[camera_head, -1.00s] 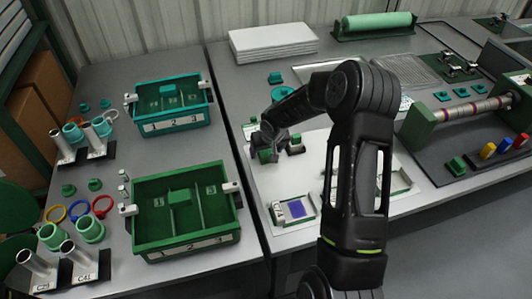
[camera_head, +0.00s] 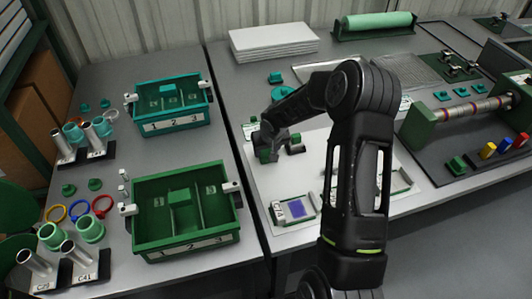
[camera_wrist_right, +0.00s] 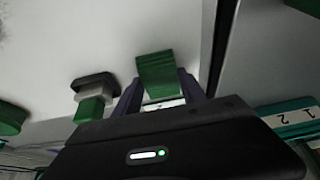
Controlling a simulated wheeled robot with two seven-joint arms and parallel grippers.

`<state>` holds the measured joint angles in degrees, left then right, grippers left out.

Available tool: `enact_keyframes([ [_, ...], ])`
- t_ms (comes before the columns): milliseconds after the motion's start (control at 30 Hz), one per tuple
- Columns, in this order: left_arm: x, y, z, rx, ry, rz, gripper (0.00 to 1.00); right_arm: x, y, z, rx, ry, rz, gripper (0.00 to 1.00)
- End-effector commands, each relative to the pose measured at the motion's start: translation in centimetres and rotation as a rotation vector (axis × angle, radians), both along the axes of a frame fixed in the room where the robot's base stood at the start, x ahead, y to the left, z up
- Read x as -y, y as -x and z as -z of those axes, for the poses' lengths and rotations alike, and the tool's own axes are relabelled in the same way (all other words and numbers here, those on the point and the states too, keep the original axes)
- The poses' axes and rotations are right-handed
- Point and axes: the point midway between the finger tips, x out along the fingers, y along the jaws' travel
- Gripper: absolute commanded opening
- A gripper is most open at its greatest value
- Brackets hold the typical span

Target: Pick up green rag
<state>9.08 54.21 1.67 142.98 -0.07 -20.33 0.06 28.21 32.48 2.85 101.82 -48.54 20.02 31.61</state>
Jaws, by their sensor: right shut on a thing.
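The green rag (camera_wrist_right: 157,72) sits between the two dark fingers of my right gripper (camera_wrist_right: 161,92) in the right wrist view. It looks like a small folded green piece with a pale part at its lower end. In the head view, the right gripper (camera_head: 268,146) is low over the white board, with a bit of the rag (camera_head: 264,156) showing at its tip. The gripper is shut on the rag. Whether the rag touches the board is hard to tell. My left gripper is not in view.
A dark-and-green tool (camera_head: 295,145) stands close beside the gripper on the white board (camera_head: 262,187). A framed purple screen (camera_head: 297,209) lies nearer. Green (camera_head: 148,249) and teal (camera_head: 180,125) bins stand on the left table.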

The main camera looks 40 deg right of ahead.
Motion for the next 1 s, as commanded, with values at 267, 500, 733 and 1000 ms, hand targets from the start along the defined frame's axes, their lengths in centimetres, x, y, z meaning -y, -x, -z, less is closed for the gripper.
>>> enact_keyframes([
  [267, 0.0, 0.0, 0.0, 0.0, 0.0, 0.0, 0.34, 0.0, 0.0, 0.0, 0.0, 0.0, 0.0, 0.09],
  [500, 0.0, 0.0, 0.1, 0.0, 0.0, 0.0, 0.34, 0.1, -0.1, -1.0, 0.003, 0.0, 0.002, 0.09],
  [733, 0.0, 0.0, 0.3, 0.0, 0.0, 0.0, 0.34, 0.1, -0.1, -4.8, 0.006, 0.001, 0.002, 0.09],
  [1000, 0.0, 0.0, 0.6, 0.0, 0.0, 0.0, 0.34, 0.0, -0.1, -9.3, 0.003, 0.001, 0.001, 0.09],
])
